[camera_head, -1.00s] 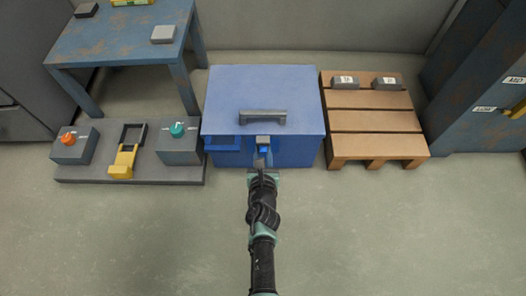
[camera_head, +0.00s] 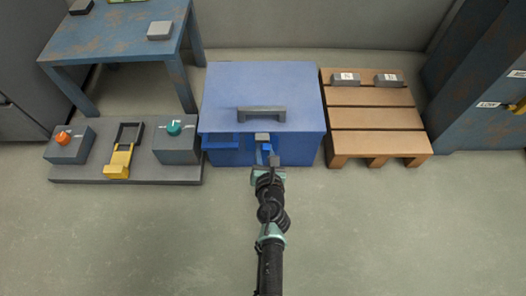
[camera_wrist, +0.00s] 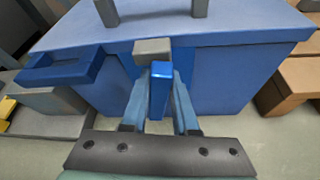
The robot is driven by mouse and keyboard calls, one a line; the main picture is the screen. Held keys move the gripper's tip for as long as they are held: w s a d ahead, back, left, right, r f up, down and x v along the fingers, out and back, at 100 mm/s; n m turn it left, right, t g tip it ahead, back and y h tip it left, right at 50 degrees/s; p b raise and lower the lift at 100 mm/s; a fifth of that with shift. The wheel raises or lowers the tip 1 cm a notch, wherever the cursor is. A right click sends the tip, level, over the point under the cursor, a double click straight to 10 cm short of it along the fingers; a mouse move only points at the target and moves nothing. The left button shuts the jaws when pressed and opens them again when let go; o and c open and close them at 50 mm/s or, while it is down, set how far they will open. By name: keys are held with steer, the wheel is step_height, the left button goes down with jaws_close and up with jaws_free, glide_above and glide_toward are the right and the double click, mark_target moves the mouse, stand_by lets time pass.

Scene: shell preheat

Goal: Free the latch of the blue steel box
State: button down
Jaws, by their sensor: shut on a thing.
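The blue steel box (camera_head: 263,82) stands on the floor in the middle, its lid down, with a grey handle (camera_head: 261,114) on top. Its latch is at the front: a bright blue lever (camera_wrist: 160,88) below a grey catch block (camera_wrist: 152,50). The catch also shows in the head view (camera_head: 262,137). My gripper (camera_wrist: 160,105) is at the front of the box, its two fingers either side of the blue lever and shut on it. The lever stands out from the box front towards my gripper. Whether the lever still touches the catch cannot be told.
A blue tray-like ledge (camera_head: 220,142) sticks out at the box's left front. Left is a grey base (camera_head: 150,174) with an orange knob, a teal knob and a yellow lever. A wooden pallet (camera_head: 375,122) stands close on the right. The front floor is clear.

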steer(key=shift+d+f+m+y+b, duration=0.3)
steer(key=shift+m+y+b, duration=0.3)
steer(key=shift+m+b, duration=0.35)
steer(key=shift+d+f+m+t+y+b, duration=0.4)
steer(key=shift+m+y+b, duration=0.45)
steer(key=shift+m, duration=0.8)
steer(key=shift+d+f+m+t+y+b, duration=0.1)
steer(key=shift+f+m+t+y+b, duration=0.2)
steer(key=shift+m+t+y+b, duration=0.95)
steer(key=shift+d+f+m+g+y+b, duration=0.15)
steer(key=shift+d+f+m+y+b, duration=0.3)
steer(key=shift+m, duration=1.6)
steer(key=shift+a+r+h, duration=0.1)
steer(key=shift+a+h, duration=0.15)
steer(key=c, duration=0.7)
jaws_free()
